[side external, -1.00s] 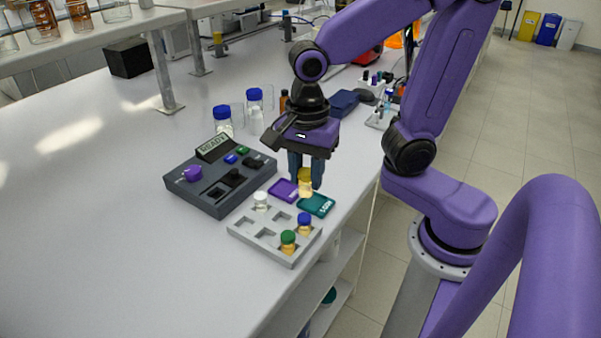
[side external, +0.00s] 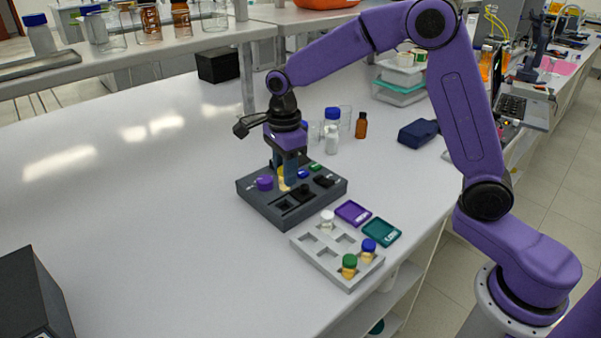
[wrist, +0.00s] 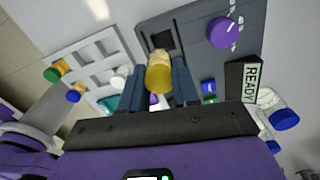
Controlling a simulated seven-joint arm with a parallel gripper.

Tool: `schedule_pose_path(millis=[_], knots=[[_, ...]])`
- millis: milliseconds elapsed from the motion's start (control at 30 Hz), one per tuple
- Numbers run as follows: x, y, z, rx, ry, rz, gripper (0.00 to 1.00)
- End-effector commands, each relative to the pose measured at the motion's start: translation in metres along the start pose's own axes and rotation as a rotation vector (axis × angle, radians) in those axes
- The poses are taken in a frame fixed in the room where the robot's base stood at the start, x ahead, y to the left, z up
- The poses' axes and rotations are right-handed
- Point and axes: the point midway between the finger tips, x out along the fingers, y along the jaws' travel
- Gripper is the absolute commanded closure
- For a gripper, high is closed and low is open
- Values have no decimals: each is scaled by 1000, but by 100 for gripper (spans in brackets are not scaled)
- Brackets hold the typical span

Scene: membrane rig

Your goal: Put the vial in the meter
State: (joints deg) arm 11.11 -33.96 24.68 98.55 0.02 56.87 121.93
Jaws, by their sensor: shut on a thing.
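My gripper (side external: 286,180) is shut on the yellow-capped vial (wrist: 159,76). It holds the vial over the dark grey meter (side external: 258,206), near the purple knob (side external: 265,183). In the wrist view the vial sits between the two blue-grey fingers, beside a square dark well (wrist: 161,38) in the meter top (wrist: 199,62). The vial's lower end is partly hidden, and I cannot tell if it touches the meter. The meter's display (wrist: 251,82) reads READY. In the side view the display is hidden behind my gripper.
A light grey rack (side external: 318,262) holds white-capped (side external: 327,219), green-capped (side external: 349,265) and blue-capped (side external: 368,249) vials. Purple (side external: 352,212) and teal (side external: 381,231) tiles lie beside it. Blue-capped bottles (side external: 332,122) and a brown bottle (side external: 361,126) stand behind the meter. The left bench is clear.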

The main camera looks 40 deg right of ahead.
Motion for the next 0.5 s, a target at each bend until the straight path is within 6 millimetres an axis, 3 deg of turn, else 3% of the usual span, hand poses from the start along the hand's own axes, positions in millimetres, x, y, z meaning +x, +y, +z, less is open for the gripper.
schedule_pose_path(millis=[500], knots=[[29, -6, -1, 9, 1, 2, 99]])
